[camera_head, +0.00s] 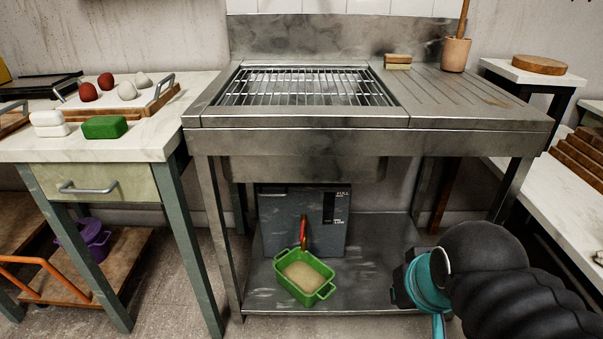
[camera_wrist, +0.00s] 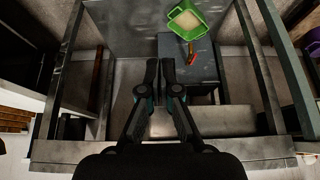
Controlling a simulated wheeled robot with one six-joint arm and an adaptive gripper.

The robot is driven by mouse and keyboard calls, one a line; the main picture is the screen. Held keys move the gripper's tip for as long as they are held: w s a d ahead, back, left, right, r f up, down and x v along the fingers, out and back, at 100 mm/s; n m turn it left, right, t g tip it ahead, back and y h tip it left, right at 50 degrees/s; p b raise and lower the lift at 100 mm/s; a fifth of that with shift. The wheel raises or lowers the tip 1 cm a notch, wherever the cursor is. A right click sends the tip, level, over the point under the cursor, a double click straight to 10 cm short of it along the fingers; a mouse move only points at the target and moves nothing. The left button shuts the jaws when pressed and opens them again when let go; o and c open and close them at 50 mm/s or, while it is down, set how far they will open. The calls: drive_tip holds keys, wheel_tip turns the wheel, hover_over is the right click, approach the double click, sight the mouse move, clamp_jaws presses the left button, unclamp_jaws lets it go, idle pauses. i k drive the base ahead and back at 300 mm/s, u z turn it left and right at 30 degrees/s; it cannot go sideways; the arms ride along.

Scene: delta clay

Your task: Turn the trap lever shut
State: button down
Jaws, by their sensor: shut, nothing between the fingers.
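The trap lever (camera_head: 304,231) is a red handle on the front of a grey box (camera_head: 338,222) under the sink. It stands close to upright. A green two-handled tub (camera_head: 320,291) with pale contents sits on the lower shelf, in front of the box and below the lever. In the wrist view the lever (camera_wrist: 191,60) and tub (camera_wrist: 172,27) are up and right of my gripper (camera_wrist: 159,70). My gripper is shut and empty, apart from the lever. In the head view only my wrist end shows, right of the tub; the fingertips are hidden.
The steel sink (camera_head: 300,121) with a wire rack stands above the box. Its legs (camera_head: 218,240) frame the space beneath. The lower shelf (camera_head: 385,240) is bare right of the box. A white counter (camera_head: 130,145) with a drawer stands left.

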sight(303, 222)
drive_tip(key=z, duration=2.05)
drive_tip(key=k, duration=0.6)
drive_tip(key=u, duration=0.95)
